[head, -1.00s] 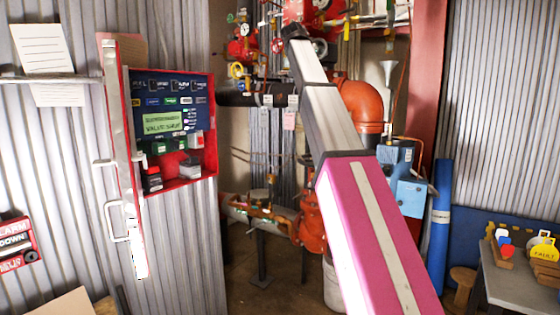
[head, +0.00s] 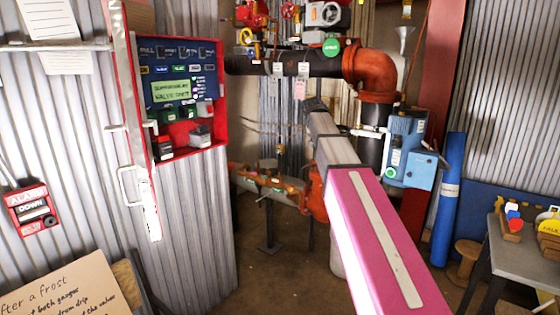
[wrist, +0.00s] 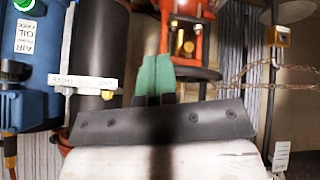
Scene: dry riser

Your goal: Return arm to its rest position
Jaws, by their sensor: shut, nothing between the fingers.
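My gripper shows in the wrist view as two green fingers (wrist: 153,76) pressed together, with nothing between them. They point at red and orange pipework, and I cannot tell the distance to it. In the head view my pink and grey arm reaches forward from the lower right, ending near the pipes at the centre. The fingers cannot be made out there.
A blue box (head: 408,150) and an orange pipe elbow (head: 370,68) stand right of the arm's end. An open red cabinet (head: 222,90) is on the left. A grey table (head: 520,262) stands at right. Some floor (head: 262,285) is clear.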

